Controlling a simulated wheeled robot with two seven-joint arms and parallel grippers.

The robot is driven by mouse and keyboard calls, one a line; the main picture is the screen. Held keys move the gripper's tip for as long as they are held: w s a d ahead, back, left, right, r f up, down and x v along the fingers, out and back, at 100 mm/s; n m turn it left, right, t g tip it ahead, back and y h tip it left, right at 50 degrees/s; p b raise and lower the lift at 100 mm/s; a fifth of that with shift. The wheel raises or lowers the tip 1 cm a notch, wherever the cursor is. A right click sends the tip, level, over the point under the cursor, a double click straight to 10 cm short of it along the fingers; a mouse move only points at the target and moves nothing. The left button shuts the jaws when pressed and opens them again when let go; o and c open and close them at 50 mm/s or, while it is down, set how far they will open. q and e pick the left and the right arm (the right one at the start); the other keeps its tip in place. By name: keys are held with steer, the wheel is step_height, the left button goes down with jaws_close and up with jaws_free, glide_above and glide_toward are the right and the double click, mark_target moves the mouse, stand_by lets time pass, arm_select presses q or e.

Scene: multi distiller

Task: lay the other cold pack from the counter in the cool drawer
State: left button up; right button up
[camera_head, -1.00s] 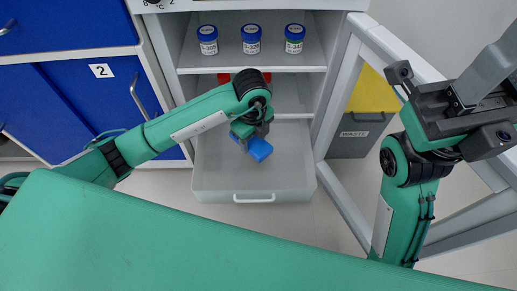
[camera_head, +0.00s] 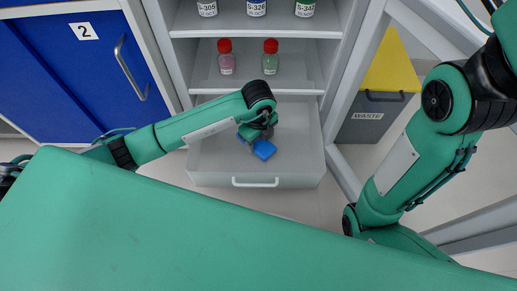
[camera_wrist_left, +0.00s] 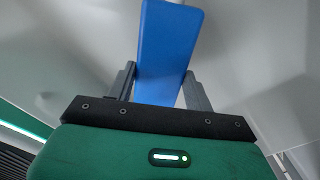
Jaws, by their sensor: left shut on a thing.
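A blue cold pack (camera_head: 264,150) is in my left gripper (camera_head: 257,138), over the open grey cool drawer (camera_head: 304,165). In the left wrist view, the blue pack (camera_wrist_left: 168,45) stands out between the two dark fingers of my left gripper (camera_wrist_left: 160,82), which are shut on it. I cannot tell whether the pack touches the drawer floor. My left forearm and gripper hide part of the drawer's inside. My right arm shows at the right, but its gripper is outside the view.
Above the drawer, a shelf (camera_head: 302,82) holds two red-capped bottles (camera_head: 226,57), and a higher shelf holds several labelled jars. A yellow-and-grey waste bin (camera_head: 372,118) stands right of a white frame post. A blue cabinet (camera_head: 98,70) marked 2 is at the left.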

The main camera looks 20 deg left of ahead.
mark_target(258, 142)
arm_select(q)
step_height(258, 142, down, 4)
steer(key=shift+f+b, duration=0.15)
steer(key=shift+b, duration=1.1)
steer(key=o, duration=1.1)
steer(key=shift+f, duration=0.1)
steer(key=shift+c, duration=0.2)
